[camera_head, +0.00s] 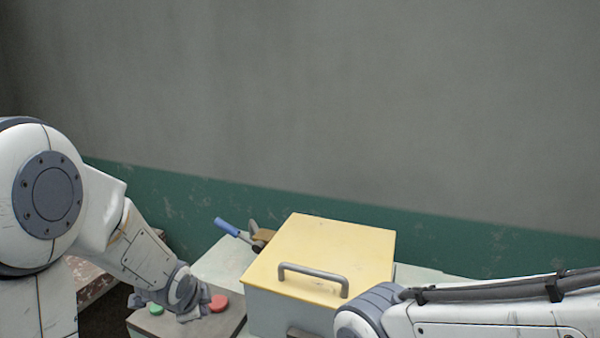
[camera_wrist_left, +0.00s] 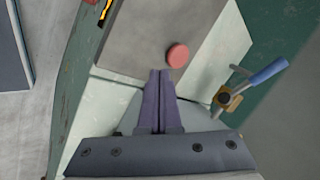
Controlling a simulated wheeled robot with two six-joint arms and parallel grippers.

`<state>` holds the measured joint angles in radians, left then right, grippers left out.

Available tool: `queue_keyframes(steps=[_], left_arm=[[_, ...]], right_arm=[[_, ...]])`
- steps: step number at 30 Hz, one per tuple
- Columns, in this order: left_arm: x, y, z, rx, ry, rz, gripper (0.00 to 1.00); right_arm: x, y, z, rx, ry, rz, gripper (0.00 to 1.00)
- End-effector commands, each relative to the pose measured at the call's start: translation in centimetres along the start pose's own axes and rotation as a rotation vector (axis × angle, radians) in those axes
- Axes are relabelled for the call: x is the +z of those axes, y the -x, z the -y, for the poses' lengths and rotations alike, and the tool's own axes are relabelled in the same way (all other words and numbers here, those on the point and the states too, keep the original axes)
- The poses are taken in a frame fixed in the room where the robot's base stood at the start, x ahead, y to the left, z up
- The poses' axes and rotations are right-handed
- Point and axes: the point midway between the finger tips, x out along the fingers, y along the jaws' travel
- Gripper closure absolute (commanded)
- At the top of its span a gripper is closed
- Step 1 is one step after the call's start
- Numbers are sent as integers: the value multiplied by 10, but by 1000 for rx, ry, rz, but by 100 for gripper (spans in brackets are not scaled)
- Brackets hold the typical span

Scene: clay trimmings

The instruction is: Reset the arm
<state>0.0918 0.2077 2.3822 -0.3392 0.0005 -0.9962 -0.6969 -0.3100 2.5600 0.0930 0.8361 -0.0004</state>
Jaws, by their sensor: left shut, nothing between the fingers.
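My left gripper (camera_wrist_left: 159,73) is shut and empty in the left wrist view, its two dark fingers side by side over the edge of a grey board (camera_wrist_left: 135,45). In the head view the left wrist hangs low above that board, and the fingertips are hard to make out. A red round piece (camera_head: 218,303) lies on the board just right of the gripper; it also shows in the left wrist view (camera_wrist_left: 178,55).
A box with a yellow lid (camera_head: 335,247) and a grey handle (camera_head: 313,279) stands between my arms. A grey wall with a green band (camera_head: 200,205) rises behind. The space above the lid is clear.

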Motion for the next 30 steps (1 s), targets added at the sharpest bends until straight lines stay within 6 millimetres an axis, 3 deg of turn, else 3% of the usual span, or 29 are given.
queue_keyframes(steps=[3,6,14,18,24,30], left_arm=[[3,19,-34,79,387,56,100],[4,32,-60,135,666,106,100],[0,63,-119,246,1249,248,100],[-38,86,-139,315,1104,228,100],[-79,130,-181,419,889,214,100],[-97,174,-224,507,682,210,100]], right_arm=[[0,0,0,0,0,0,50],[0,0,0,0,0,0,50],[0,0,0,0,0,0,50],[0,0,0,0,0,0,50],[0,0,0,0,0,0,50],[0,0,0,0,0,0,50]])
